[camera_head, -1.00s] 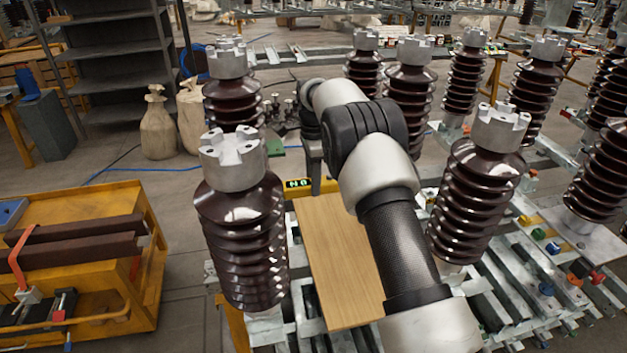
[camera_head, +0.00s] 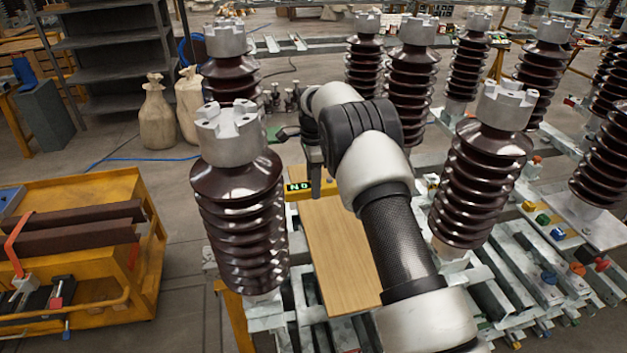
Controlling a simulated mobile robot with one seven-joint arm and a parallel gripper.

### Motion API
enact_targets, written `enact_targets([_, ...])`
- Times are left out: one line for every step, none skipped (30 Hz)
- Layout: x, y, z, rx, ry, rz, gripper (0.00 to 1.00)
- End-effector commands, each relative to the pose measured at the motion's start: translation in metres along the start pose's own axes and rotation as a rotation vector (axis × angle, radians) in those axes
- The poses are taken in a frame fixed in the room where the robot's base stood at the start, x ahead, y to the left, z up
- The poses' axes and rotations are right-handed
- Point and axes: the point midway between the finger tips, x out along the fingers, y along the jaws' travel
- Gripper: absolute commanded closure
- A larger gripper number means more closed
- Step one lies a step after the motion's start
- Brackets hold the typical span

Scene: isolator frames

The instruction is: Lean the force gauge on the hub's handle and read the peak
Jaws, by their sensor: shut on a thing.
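My gripper (camera_head: 315,175) reaches down past the left side of my wrist, seen from behind. It is shut on the force gauge (camera_head: 298,187), a yellow bar with a black display and green characters that look like "N 0". The gauge lies roughly level above the far end of a wooden board; its right part is partly hidden by my gripper. A short dark bar (camera_head: 288,133) juts left beside my gripper; I cannot tell whether it is the hub's handle. The hub is not clearly seen, and any contact with the gauge is hidden.
Ribbed brown insulators with metal caps stand close on the left (camera_head: 240,220) and right (camera_head: 482,180) of my arm. The wooden board (camera_head: 340,255) lies between them on metal rails. A yellow cart (camera_head: 90,295) stands at the left, with open floor behind it.

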Motion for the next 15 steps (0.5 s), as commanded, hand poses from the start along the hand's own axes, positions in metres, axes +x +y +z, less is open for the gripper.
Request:
enact_targets([0.005, 0.0, 0.0, 0.0, 0.0, -0.001, 1.0])
enact_targets([0.007, 0.0, 0.0, 0.0, 0.0, -0.001, 1.0])
enact_targets([0.01, 0.0, 0.0, 0.0, 0.0, -0.001, 1.0])
enact_targets([0.013, 0.0, 0.0, 0.0, 0.0, -0.001, 1.0])
enact_targets([0.015, 0.0, 0.0, 0.0, 0.0, -0.001, 1.0])
enact_targets([0.018, 0.0, 0.0, 0.0, 0.0, -0.001, 1.0])
enact_targets([0.02, 0.0, 0.0, 0.0, 0.0, -0.001, 1.0])
enact_targets([0.023, 0.0, 0.0, 0.0, 0.0, -0.001, 1.0])
enact_targets([0.026, 0.0, 0.0, 0.0, 0.0, -0.001, 1.0])
enact_targets([0.028, 0.0, 0.0, 0.0, 0.0, -0.001, 1.0])
enact_targets([0.03, 0.0, 0.0, 0.0, 0.0, -0.002, 1.0])
enact_targets([0.034, 0.0, 0.0, 0.0, 0.0, -0.002, 1.0])
enact_targets([0.036, 0.0, 0.0, 0.0, 0.0, -0.002, 1.0])
enact_targets([0.038, 0.0, 0.0, 0.0, 0.0, -0.001, 1.0])
enact_targets([0.042, 0.0, 0.0, 0.0, 0.0, -0.001, 1.0])
